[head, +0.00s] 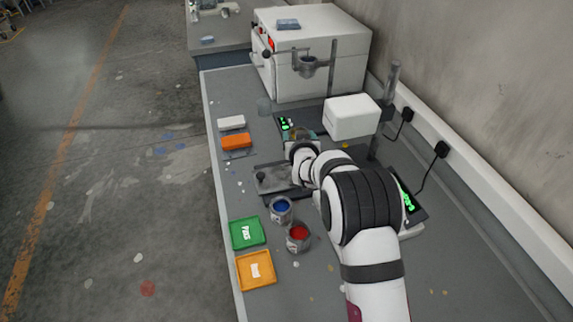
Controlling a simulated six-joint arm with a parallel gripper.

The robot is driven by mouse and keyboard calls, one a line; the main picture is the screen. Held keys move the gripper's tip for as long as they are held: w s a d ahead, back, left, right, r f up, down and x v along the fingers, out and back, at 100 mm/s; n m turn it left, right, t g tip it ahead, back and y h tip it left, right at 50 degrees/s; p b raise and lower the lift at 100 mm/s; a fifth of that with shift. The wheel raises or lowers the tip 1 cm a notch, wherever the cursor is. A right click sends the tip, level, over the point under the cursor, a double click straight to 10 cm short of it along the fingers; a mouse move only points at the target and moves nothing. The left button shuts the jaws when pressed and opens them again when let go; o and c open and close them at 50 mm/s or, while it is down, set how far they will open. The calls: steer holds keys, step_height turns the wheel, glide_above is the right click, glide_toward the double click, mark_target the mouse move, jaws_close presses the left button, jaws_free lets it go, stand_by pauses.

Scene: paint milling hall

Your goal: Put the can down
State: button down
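A can of blue paint (281,210) stands upright on the grey bench. A can of red paint (298,237) stands just in front of it, to the right. My gripper (301,140) is beyond both cans, beside a unit with a green display. A small dark, partly teal and orange thing (302,133) shows at the fingertips. My wrist hides much of it, so I cannot tell whether it is a can or whether the fingers hold it.
A green tray (247,233) labelled PASS and an orange tray (256,271) lie at the bench's left edge. A metal plate (268,180) lies left of my wrist. A white machine head (350,117) on a post stands close right.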

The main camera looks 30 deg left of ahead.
steer(key=s+d+n+g+y, duration=0.2)
steer(key=s+d, duration=0.2)
steer(key=s, duration=0.6)
steer(key=s+d+n+g+y, duration=0.2)
steer(key=s+d+n, duration=0.1)
steer(key=s, duration=0.6)
steer(key=s+a+f, duration=0.1)
steer(key=a+f, duration=0.2)
steer(key=f, duration=0.1)
steer(key=s+a+f, duration=0.2)
steer(key=a+f, duration=0.1)
steer(key=f, duration=0.1)
steer(key=s+a+f, duration=0.1)
steer(key=a+f, duration=0.3)
steer(key=shift+s, duration=0.3)
steer(key=shift+r, duration=0.1)
